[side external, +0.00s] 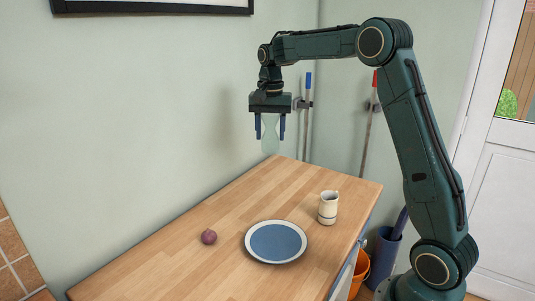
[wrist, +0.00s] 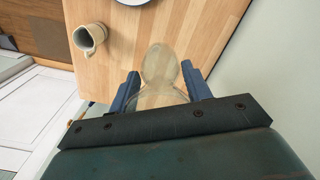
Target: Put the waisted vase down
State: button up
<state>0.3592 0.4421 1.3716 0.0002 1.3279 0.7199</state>
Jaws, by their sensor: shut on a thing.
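The waisted vase (side external: 270,136) is pale green and see-through, narrow in the middle, and hangs upright in my gripper. My gripper (side external: 270,130) points down with its two blue fingers on either side of the vase, shut on it. In the side view they are above the far end of the wooden counter (side external: 165,255). In the wrist view the clear vase (wrist: 160,68) shows between the fingers of my gripper (wrist: 160,88), with wood seen through it. The exact gap between the vase's base and the counter is hard to judge.
A blue plate with a pale rim (side external: 276,242) lies on the counter. A cream jug (side external: 328,207) stands right of it, and a purple onion (side external: 209,237) lies left of it. The counter's far end is bare. A wall (side external: 150,100) runs along its back.

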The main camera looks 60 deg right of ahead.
jog(key=s+a, duration=0.9)
jog(key=a, duration=0.3)
send_over(276, 243)
notch_tip(276, 243, down, 15)
dwell(0.4)
jog(key=shift+f, duration=0.15)
jog(key=shift+f, duration=2.05)
jog(key=shift+f, duration=0.2)
jog(key=o, duration=1.1)
jog(key=shift+c, duration=0.2)
jog(key=shift+r, duration=0.1)
